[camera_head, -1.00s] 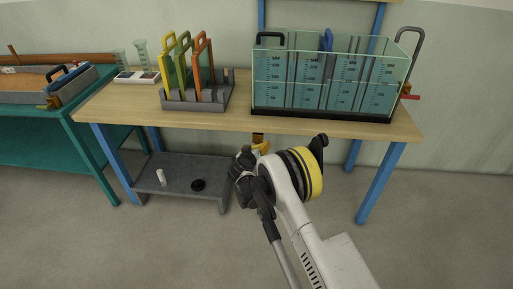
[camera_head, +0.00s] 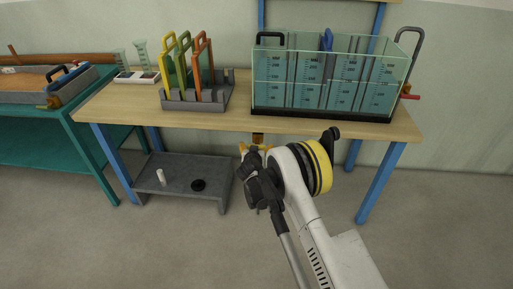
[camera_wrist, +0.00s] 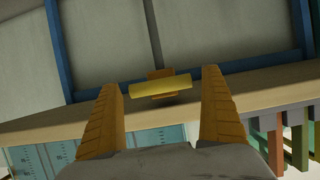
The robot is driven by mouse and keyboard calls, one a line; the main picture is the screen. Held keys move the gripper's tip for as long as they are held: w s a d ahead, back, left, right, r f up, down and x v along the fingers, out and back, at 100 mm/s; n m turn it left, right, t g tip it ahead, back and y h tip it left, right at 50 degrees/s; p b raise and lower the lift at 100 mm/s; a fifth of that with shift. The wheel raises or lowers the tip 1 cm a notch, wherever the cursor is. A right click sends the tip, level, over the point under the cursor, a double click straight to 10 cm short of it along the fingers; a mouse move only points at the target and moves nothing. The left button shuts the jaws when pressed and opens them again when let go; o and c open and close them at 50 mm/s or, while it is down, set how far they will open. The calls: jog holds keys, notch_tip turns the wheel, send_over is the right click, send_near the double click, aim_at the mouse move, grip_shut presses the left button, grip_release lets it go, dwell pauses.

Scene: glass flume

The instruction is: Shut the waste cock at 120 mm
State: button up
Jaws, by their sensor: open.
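A yellow bar-shaped handle on a brown mount, apparently the waste cock (camera_wrist: 160,87), shows in the wrist view below the bench edge. The bar lies nearly crosswise, slightly tilted. The brown mount (camera_head: 258,138) also shows in the head view under the bench front. My gripper (camera_wrist: 160,79) is open, with one orange finger on each side of the bar and a gap at both ends; depth is unclear. In the head view my gripper (camera_head: 249,149) is partly hidden by my wrist. The glass tank (camera_head: 330,112) holds bluish water; its scale marks are too small to read surely.
A red-handled fitting (camera_head: 411,96) is at the tank's right end. A rack (camera_head: 196,104) with yellow, green and orange gates stands left of the tank. A low grey shelf (camera_head: 180,172) holds a white cylinder and a black disc. Blue bench legs (camera_head: 380,185) stand at the sides.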

jog(key=v, duration=1.2)
jog(key=s+d+r+g, duration=0.1)
jog(key=s+d+r, duration=0.3)
jog(key=d+r, duration=0.25)
jog(key=s+d+r+g+h, duration=0.1)
jog(key=s+d+r, duration=0.2)
jog(key=d+r, duration=0.35)
jog(key=s+d+r+g, duration=0.2)
jog(key=s+d+r, duration=0.25)
jog(key=r, duration=0.45)
jog(key=s+d+g, duration=0.1)
jog(key=s+d, duration=0.3)
jog(key=s, duration=0.9)
jog(key=s+d+r+g+y, duration=0.1)
jog(key=s+d, duration=0.2)
jog(key=s, duration=1.1)
jog(key=shift+s+d+r+n+g, duration=0.2)
jog(key=shift+d+r+n+g, duration=0.1)
jog(key=shift+d, duration=0.1)
